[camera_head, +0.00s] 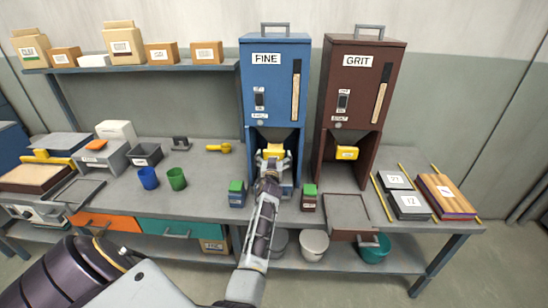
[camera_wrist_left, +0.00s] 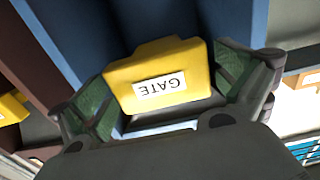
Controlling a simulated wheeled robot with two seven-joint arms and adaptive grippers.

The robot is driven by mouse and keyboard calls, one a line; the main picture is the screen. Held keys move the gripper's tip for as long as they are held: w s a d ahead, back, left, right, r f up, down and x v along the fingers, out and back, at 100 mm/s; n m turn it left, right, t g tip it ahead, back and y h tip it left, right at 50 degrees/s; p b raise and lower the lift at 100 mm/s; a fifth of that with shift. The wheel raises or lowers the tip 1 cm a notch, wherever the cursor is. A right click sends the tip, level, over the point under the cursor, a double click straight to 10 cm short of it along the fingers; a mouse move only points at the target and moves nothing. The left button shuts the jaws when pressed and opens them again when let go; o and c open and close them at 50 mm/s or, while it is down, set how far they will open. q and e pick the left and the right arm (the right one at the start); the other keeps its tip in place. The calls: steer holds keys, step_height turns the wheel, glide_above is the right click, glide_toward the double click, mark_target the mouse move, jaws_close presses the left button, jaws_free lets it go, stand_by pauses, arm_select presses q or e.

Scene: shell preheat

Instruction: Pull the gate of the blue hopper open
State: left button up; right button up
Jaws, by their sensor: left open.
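The blue hopper (camera_head: 266,85), labelled FINE, stands at the back of the bench. Its yellow gate (camera_head: 273,150) sits in the opening at its lower part. In the left wrist view the gate (camera_wrist_left: 160,80) bears a white GATE label and lies between the two fingers of my left gripper (camera_wrist_left: 165,95). The fingers are open, one on each side of the gate; whether they touch it is hard to tell. In the head view my left gripper (camera_head: 272,160) reaches into the hopper's opening and partly hides the gate. My right gripper is not in view.
The brown GRIT hopper (camera_head: 355,85) with its own yellow gate (camera_head: 347,153) stands close on the right. Small green-topped boxes (camera_head: 237,193) (camera_head: 309,196) flank my left arm. A grey tray (camera_head: 347,212) lies right.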

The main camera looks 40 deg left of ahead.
mark_target(274, 151)
arm_select(q)
steer(key=shift+r, duration=5)
steer(key=shift+s+f, duration=0.1)
